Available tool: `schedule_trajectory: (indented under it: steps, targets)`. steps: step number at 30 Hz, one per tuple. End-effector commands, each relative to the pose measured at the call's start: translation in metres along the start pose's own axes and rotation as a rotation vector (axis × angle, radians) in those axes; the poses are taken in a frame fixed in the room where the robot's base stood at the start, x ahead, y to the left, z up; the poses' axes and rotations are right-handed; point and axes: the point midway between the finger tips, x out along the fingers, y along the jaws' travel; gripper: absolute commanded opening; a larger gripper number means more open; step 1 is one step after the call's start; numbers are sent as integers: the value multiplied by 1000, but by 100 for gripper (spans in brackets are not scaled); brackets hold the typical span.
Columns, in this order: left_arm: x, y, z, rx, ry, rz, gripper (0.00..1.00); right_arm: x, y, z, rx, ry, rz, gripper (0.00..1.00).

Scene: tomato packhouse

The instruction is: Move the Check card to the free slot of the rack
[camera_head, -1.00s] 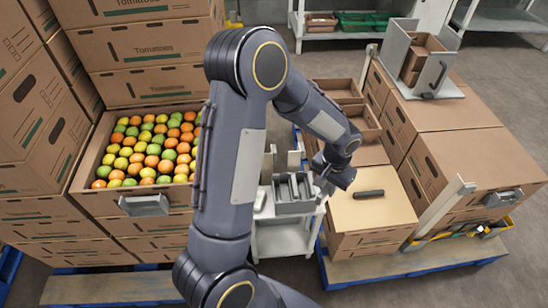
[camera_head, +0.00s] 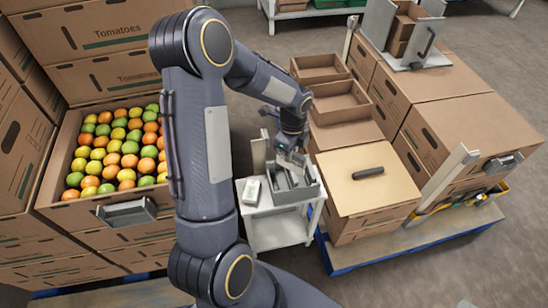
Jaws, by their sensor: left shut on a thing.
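The grey rack (camera_head: 307,191) with upright slots stands on a small white stand (camera_head: 272,232) in the middle of the view. My left gripper (camera_head: 291,160) is directly above the rack, pointing down at its back part. It is shut on a thin pale piece, which I take to be the Check card; it is too small to read and partly hidden by the fingers. I cannot tell whether the card touches the rack or is within a slot. Which slot is free is also unclear. My right gripper is not in view.
A pale box (camera_head: 252,190) lies on the stand left of the rack. A closed carton (camera_head: 365,188) with a dark handle stands close on the right. A carton of tomatoes (camera_head: 70,213) is at left. Open trays (camera_head: 340,104) stand behind the rack.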

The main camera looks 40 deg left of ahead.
Motion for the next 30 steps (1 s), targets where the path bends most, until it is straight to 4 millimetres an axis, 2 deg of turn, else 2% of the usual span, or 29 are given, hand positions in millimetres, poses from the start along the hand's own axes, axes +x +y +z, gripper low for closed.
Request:
schedule_trajectory:
  steps: [1, 6, 12, 16, 22, 30]
  targets:
    - [10, 1, 9, 85, -1, -1, 0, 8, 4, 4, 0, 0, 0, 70]
    - [22, 5, 31, 400, -3, 1, 0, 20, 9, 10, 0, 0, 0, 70]
    - [29, 9, 48, 647, -6, 2, 0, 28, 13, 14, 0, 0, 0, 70]
    - [30, 10, 52, 717, -7, 3, 0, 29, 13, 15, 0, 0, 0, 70]
    - [34, 10, 53, 734, -7, 3, 0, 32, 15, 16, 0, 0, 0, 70]
    - [52, 10, 53, 733, -6, 3, 0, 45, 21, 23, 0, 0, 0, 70]
